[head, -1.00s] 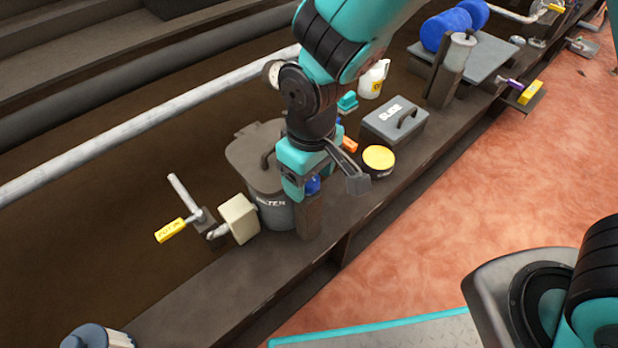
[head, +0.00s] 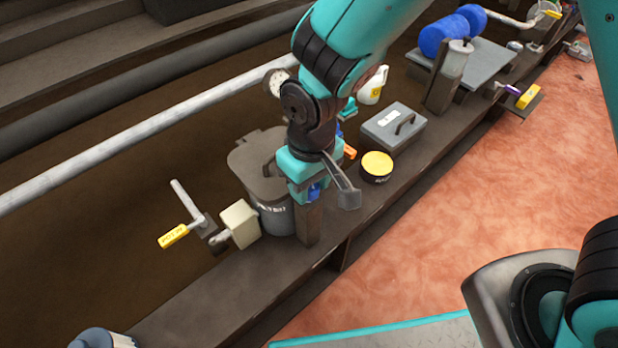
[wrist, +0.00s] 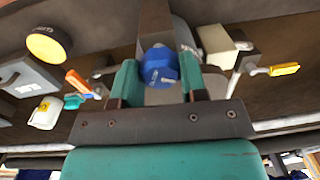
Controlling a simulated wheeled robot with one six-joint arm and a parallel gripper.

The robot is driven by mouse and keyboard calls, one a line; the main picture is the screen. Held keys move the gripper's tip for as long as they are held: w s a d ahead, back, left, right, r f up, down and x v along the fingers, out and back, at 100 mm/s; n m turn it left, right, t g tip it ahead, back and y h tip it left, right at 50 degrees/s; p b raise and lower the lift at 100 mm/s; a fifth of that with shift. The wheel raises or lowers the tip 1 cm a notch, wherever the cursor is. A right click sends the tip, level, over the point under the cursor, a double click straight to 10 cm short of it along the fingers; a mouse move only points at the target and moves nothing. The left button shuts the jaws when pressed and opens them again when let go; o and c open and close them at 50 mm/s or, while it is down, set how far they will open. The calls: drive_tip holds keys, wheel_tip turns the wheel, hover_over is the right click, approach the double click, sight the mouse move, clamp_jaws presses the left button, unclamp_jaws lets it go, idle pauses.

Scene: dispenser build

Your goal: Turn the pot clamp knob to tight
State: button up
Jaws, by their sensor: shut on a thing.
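The pot (head: 272,213) is a dark grey lidded vessel with white lettering, standing on the shelf behind a brown post (head: 309,222). The blue clamp knob (head: 314,192) is on the side of that post, partly hidden by my gripper in the head view. In the wrist view the blue knob (wrist: 160,67) sits between the two teal fingers of my gripper (wrist: 160,82). My gripper is shut on the knob. Its fingertips and the knob's far side are hard to make out. I cannot read any tight mark.
A cream box with a valve (head: 240,224) and a yellow-tagged handle (head: 173,237) stand left of the pot. A yellow-lidded tin (head: 377,165) and a grey case (head: 393,128) stand to the right. A long pipe (head: 150,121) runs behind.

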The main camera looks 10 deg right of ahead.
drive_tip(key=o, duration=0.9)
drive_tip(key=shift+r, duration=0.1)
drive_tip(key=r+p, duration=0.2)
drive_tip(key=r, duration=0.3)
drive_tip(key=r+p, duration=0.2)
drive_tip(key=r, duration=0.4)
drive_tip(key=r+p, duration=0.2)
drive_tip(key=r, duration=0.4)
drive_tip(key=shift+w+d+r+p, duration=0.15)
drive_tip(key=shift+w+d+p, duration=0.1)
drive_tip(key=shift+d+p, duration=0.05)
drive_tip(key=s+d+r+y, duration=0.4)
drive_tip(key=s+d+r, duration=0.5)
drive_tip(key=s+d, duration=0.15)
drive_tip(key=r+p, duration=2.9)
drive_tip(key=shift+s+a, duration=0.35)
drive_tip(key=shift+a, duration=0.05)
